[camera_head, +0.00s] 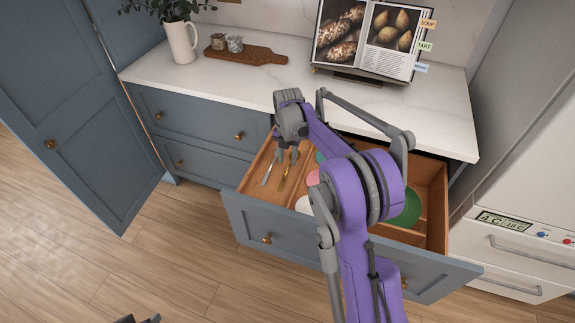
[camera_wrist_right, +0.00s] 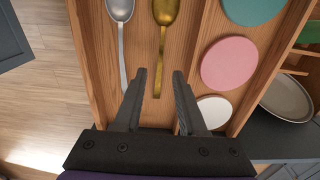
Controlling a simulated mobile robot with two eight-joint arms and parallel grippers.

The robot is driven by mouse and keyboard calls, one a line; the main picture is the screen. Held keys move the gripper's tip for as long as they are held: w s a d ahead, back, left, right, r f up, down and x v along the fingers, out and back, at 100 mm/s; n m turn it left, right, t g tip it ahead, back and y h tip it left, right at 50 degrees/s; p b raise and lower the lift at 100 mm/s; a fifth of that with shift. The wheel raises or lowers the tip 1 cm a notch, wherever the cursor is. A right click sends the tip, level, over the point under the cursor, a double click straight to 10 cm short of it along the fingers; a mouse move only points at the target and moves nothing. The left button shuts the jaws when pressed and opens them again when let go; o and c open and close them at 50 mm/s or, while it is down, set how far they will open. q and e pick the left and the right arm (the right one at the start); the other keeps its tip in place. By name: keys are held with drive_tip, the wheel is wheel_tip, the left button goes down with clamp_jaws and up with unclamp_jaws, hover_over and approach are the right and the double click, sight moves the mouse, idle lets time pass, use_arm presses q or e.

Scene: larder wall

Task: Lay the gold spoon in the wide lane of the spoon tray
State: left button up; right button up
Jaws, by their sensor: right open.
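The gold spoon (camera_wrist_right: 163,45) lies bowl away from me on bare wood in the open drawer, with its handle toward my right gripper (camera_wrist_right: 160,74). That gripper is open and empty, and its fingers appear on either side of the handle; I cannot tell the height gap. In the head view the right gripper (camera_head: 286,152) hangs over the drawer's left part, above the gold spoon (camera_head: 284,181). A silver spoon (camera_wrist_right: 121,45) lies left of the gold one. I cannot make out a separate spoon tray or its wide lane. A dark tip at the head view's bottom edge may be my left gripper (camera_head: 140,319).
The drawer (camera_head: 300,236) also holds pink (camera_wrist_right: 229,63), teal and white round pieces and a green one (camera_head: 408,209). The counter (camera_head: 240,78) above bears a jug (camera_head: 182,42), a wooden board (camera_head: 246,55) and an open book (camera_head: 368,40). A cabinet door (camera_head: 70,110) stands at left.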

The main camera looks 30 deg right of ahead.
sight(288, 170)
wheel_tip(288, 170, up, 7)
drive_tip(key=s+a+r+m+t, duration=0.2)
drive_tip(key=s+a+r+m, duration=0.3)
drive_tip(key=s+a+m, duration=0.55)
drive_tip(key=s+a+f+m+t, duration=0.1)
drive_tip(key=s+a+f+m, duration=0.1)
drive_tip(key=s+m, duration=0.6)
drive_tip(key=s+a+f+m+t, duration=0.2)
drive_tip(key=s+f+m, duration=0.2)
drive_tip(key=s+m, duration=0.3)
drive_tip(key=s, duration=0.3)
drive_tip(key=shift+s+a+f+m, duration=0.2)
drive_tip(key=shift+a+f+m, duration=0.1)
drive_tip(key=shift+f+m, duration=0.1)
